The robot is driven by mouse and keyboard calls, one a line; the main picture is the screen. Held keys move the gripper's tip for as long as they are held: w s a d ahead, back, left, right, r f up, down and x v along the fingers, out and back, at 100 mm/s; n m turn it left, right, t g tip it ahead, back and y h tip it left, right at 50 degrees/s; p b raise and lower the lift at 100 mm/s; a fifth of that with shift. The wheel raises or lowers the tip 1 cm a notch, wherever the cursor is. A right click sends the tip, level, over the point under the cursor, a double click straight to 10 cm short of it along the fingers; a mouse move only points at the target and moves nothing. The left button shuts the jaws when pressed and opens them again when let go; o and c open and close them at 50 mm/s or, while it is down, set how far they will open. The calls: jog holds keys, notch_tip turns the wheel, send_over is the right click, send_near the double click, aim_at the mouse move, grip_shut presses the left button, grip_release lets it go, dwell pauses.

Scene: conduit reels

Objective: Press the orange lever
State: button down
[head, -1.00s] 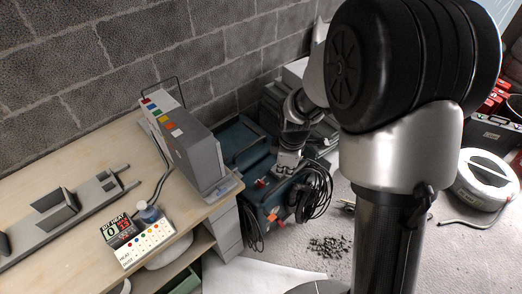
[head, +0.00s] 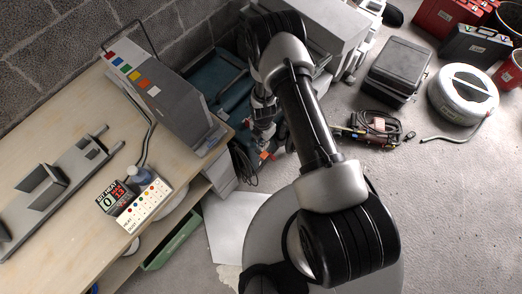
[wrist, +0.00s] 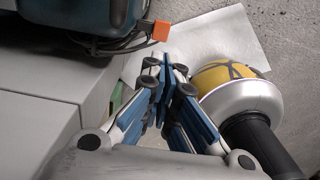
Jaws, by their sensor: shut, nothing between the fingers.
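The orange lever (wrist: 160,30) shows in the wrist view as a small orange block at the end of a dark arm on the side of a blue-and-black machine (wrist: 75,12). In the head view, the orange lever (head: 264,155) is a small spot just below my wrist. My gripper (wrist: 165,68) is shut and empty. In the wrist view its blue fingers point up the picture, with their tips just below the lever and a visible gap between them. In the head view my gripper is small and partly blends with the dark machine.
A wooden workbench (head: 75,190) with a grey upright unit (head: 165,100) and a button panel (head: 143,207) stands left. A white sheet (head: 228,215) lies on the floor. Black cases (head: 397,68) and a round white reel (head: 462,92) stand right; open floor lies lower right.

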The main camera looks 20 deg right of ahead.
aim_at(262, 157)
jog(key=shift+s, duration=0.1)
notch_tip(262, 157, down, 14)
jog(key=b, duration=0.5)
jog(key=shift+b, duration=0.35)
